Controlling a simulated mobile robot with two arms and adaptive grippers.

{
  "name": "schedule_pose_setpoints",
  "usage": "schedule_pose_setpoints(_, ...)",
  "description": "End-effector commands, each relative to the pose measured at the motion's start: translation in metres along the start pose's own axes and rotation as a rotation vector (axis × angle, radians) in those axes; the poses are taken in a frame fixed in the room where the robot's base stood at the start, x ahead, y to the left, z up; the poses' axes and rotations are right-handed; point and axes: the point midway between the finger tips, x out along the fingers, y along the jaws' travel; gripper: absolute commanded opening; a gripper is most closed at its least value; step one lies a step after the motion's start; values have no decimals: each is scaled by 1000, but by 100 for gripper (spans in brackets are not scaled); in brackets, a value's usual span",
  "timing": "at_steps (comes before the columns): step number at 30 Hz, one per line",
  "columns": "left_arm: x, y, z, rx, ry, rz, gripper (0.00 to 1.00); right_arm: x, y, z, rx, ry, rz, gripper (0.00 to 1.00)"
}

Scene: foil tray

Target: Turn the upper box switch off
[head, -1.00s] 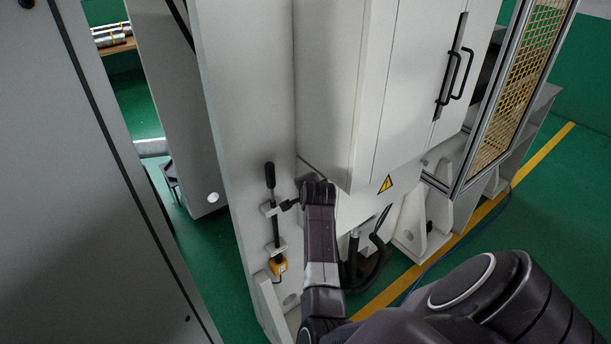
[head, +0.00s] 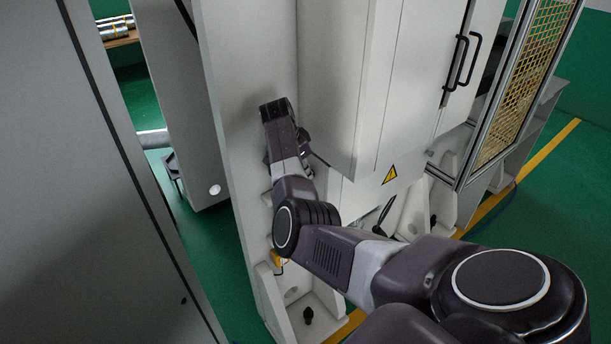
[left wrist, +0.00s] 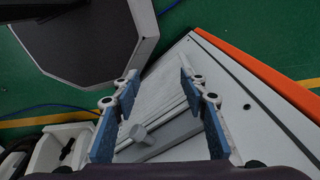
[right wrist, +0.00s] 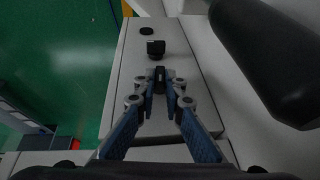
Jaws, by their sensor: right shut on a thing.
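In the right wrist view my right gripper (right wrist: 160,88) is shut on a small black piece (right wrist: 159,74), which looks like a switch handle; the fingers hide part of it. A black knob (right wrist: 155,47) and a flat black disc (right wrist: 146,30) lie just beyond it on a pale grey panel (right wrist: 128,78). I cannot tell which of these belongs to the upper box switch. In the head view my right arm reaches to the pale machine column, and its fingertips are hidden. My left gripper (left wrist: 160,88) shows only in the left wrist view, open, with nothing between its blue pads.
A large white cabinet (head: 405,90) with black door handles stands right of my right arm. A grey panel (head: 90,200) stands at the left. A yellow piece (head: 277,258) shows partly behind my arm.

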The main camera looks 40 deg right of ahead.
Motion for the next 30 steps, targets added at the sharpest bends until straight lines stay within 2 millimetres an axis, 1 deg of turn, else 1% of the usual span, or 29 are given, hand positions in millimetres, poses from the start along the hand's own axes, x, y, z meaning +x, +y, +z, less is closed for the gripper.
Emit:
schedule_pose_setpoints(1,6,0,1,0,0,0,40,3,0,1,-8,0,18,0)
schedule_pose_setpoints(3,10,0,1,0,0,0,40,3,-1,2,-17,-1,38,0)
schedule_pose_setpoints(12,21,0,2,0,0,0,40,2,-1,1,-42,-1,100,0)
schedule_pose_setpoints(30,23,1,2,0,0,0,40,2,-1,2,-51,-3,122,0)
